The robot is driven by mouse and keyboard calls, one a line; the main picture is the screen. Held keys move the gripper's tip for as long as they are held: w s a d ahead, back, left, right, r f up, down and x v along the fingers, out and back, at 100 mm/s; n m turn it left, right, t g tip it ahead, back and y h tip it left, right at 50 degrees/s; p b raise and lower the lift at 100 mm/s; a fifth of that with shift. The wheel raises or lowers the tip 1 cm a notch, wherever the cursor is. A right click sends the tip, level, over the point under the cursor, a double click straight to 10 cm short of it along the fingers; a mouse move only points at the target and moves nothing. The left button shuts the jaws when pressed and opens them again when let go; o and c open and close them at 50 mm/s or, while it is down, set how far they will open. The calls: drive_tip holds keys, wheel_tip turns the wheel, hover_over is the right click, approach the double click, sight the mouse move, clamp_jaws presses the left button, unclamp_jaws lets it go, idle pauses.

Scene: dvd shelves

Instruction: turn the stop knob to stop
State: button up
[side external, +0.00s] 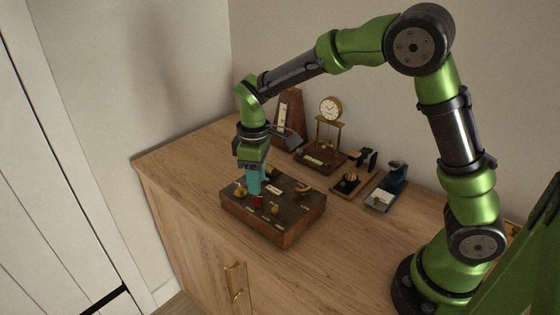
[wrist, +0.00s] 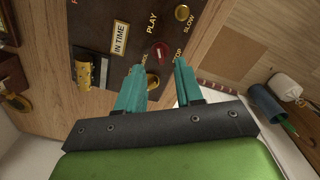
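A dark wooden box with knobs and labels (side external: 300,205) sits on the wooden cabinet top. A round red knob with a pale mark (wrist: 160,52) is on its panel, beside a label partly hidden by a finger that seems to read STOP. The red knob also shows in the side external view (side external: 258,201). My gripper (wrist: 160,67) is open, its two teal fingers apart, pointing at the panel. The red knob shows in line with the gap, just beyond the fingertips. In the side external view, my gripper (side external: 254,188) is low over the box; contact cannot be told.
Brass knobs (wrist: 182,13) (wrist: 152,80) and PLAY and IN TIME labels (wrist: 120,38) are close by on the panel. Behind the box are a metronome (side external: 290,118), a gold clock (side external: 330,110) and small devices (side external: 388,190). The cabinet top in front is clear.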

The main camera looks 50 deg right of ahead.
sight(258, 200)
drive_tip(key=shift+f, duration=2.3)
clamp_jaws()
